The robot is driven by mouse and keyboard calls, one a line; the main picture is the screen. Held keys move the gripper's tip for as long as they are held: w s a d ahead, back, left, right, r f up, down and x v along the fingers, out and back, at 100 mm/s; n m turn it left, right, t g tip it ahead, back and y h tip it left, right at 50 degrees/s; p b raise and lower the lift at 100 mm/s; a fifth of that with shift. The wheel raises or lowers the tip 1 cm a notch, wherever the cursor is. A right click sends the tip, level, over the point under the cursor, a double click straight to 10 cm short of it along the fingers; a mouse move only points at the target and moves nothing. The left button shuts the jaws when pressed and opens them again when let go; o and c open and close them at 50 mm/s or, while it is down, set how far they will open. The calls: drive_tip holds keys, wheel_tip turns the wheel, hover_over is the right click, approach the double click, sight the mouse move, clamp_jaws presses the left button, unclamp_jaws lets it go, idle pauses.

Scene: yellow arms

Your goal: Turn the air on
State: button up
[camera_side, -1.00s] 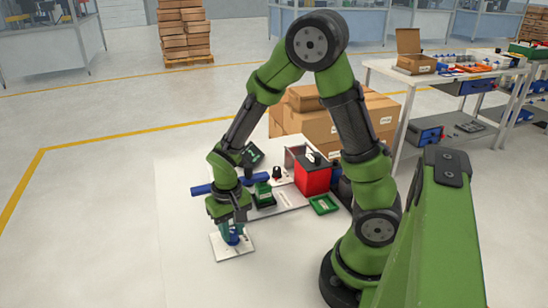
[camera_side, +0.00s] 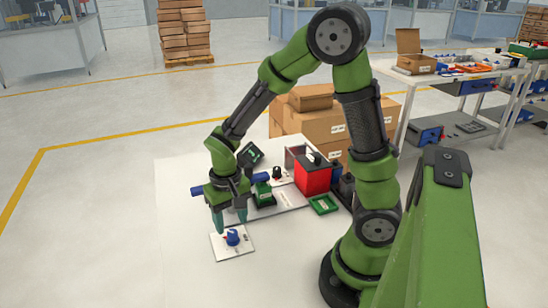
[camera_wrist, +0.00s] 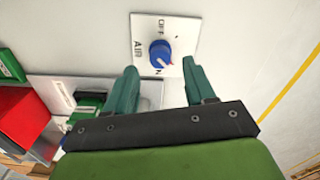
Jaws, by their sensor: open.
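The air switch is a white plate (camera_side: 240,251) lying on the pale work surface, with a blue round knob (camera_side: 232,237) on it. My gripper (camera_side: 230,222) is above and behind the knob in the side view. Its teal fingers (camera_wrist: 160,68) are spread apart and empty, clear of the knob.
A blue bar (camera_side: 197,191) lies behind my gripper. A red box (camera_side: 313,180), a green tray (camera_side: 324,204) and several small devices stand to the right and back. Cardboard boxes (camera_side: 310,125) stand behind. The surface around the plate is clear.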

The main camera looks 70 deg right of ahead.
sight(231, 233)
wheel_tip(231, 233, up, 13)
drive_tip(key=shift+r, duration=0.2)
drive_tip(key=shift+w, duration=0.1)
drive_tip(key=s+a+r+n+t+y, duration=0.2)
drive_tip(key=s+a+r+t, duration=0.1)
drive_tip(key=s+r+t, duration=0.2)
drive_tip(key=s+t, duration=0.2)
drive_tip(key=shift+s+a+r, duration=0.2)
drive_tip(key=shift+s+r, duration=0.1)
drive_tip(key=shift+s, duration=0.1)
